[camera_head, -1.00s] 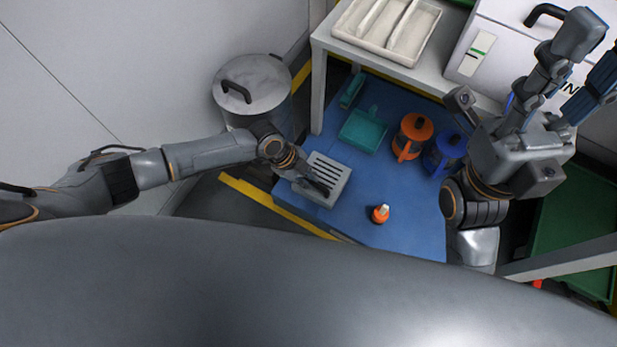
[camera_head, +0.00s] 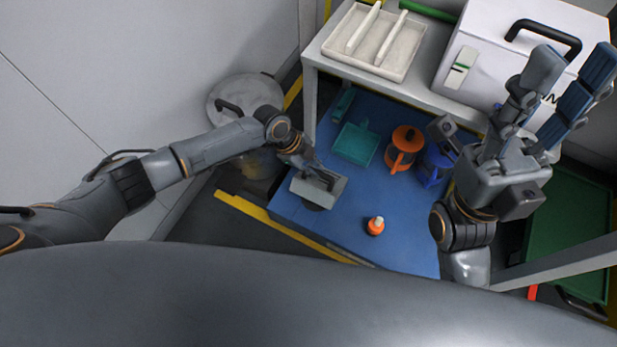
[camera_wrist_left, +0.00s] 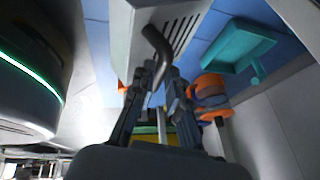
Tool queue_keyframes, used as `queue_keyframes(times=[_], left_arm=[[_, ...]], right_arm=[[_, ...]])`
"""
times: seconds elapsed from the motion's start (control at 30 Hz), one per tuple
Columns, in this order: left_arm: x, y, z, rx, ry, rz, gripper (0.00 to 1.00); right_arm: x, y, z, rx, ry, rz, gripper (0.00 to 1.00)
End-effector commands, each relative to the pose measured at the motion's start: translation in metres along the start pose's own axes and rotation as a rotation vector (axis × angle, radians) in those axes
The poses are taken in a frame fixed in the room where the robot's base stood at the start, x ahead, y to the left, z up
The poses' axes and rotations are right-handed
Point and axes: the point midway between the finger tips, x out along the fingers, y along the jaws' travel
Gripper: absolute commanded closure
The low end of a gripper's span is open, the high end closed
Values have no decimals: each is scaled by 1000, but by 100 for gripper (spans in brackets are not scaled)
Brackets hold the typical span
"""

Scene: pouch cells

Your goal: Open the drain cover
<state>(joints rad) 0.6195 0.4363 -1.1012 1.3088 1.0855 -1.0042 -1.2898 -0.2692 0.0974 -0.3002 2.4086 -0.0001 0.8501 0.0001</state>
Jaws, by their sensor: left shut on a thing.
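The drain is a light grey box (camera_head: 318,192) on the blue mat. In the left wrist view its cover is a grey plate with dark parallel slots (camera_wrist_left: 184,32) and a black bent handle (camera_wrist_left: 156,42). My left gripper (camera_head: 326,177) is over the box. In the left wrist view the fingers of my left gripper (camera_wrist_left: 152,75) are closed around the handle. In the head view the slots no longer show and the cover looks tilted up, partly hidden by the gripper. My right gripper (camera_head: 570,75) is open and empty, raised at the right, away from the drain.
On the blue mat (camera_head: 290,212) are a teal dustpan (camera_head: 356,144), an orange jug (camera_head: 403,150), a blue jug (camera_head: 432,166) and a small orange bottle (camera_head: 375,226). A lidded metal pot (camera_head: 247,95) stands left. A white table (camera_head: 326,58) holds a tray and white case (camera_head: 500,65).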

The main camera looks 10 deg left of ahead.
Motion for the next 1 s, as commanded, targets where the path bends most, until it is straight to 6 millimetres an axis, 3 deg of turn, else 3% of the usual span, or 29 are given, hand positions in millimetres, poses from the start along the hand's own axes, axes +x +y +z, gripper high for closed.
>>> queue_keyframes(times=[0.3,0.8,0.83,0.9,1.0], left_arm=[[3,-13,1,-2,-4,7,100],[4,-13,1,-1,-4,14,100],[4,-13,1,-1,-4,14,80],[4,-13,0,-1,-4,13,65],[2,-14,0,-1,-3,11,63]], right_arm=[[4,0,1,-3,22,-8,60],[5,1,0,-4,27,0,60],[5,1,0,-4,27,0,60],[5,1,0,-4,28,0,60],[6,1,0,-4,27,0,60]])
